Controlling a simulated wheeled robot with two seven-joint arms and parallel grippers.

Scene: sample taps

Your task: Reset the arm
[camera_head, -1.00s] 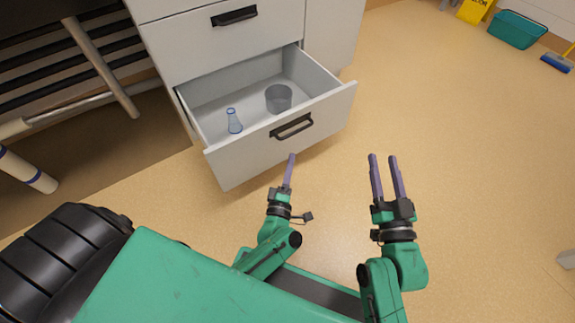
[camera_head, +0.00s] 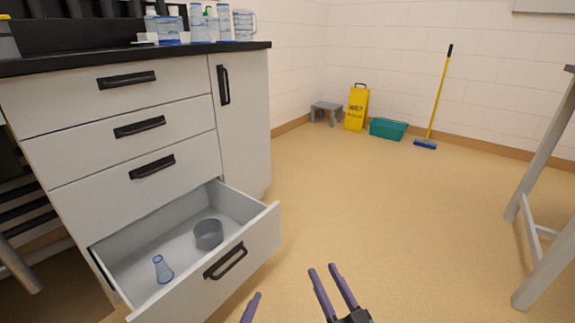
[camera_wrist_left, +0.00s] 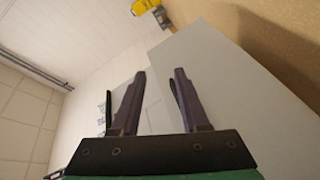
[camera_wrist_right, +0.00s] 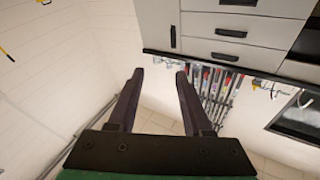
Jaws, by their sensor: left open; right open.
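My left gripper (camera_head: 251,308) shows only a purple finger at the bottom edge of the head view, in front of the open drawer. In the left wrist view, my left gripper (camera_wrist_left: 155,85) is open with nothing between its fingers. My right gripper (camera_head: 326,273) is to its right over bare floor, fingers apart and empty. In the right wrist view, the right gripper (camera_wrist_right: 158,80) is also open and empty. Both arms are mostly out of the head view.
The bottom drawer (camera_head: 262,241) stands open, holding a small flask (camera_head: 162,270) and a grey round container (camera_head: 208,234). Glassware stands on the dark counter (camera_head: 110,58). A table (camera_head: 545,150) is at the right. A yellow sign (camera_head: 356,108) and teal bin (camera_head: 388,129) stand far back. The middle floor is clear.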

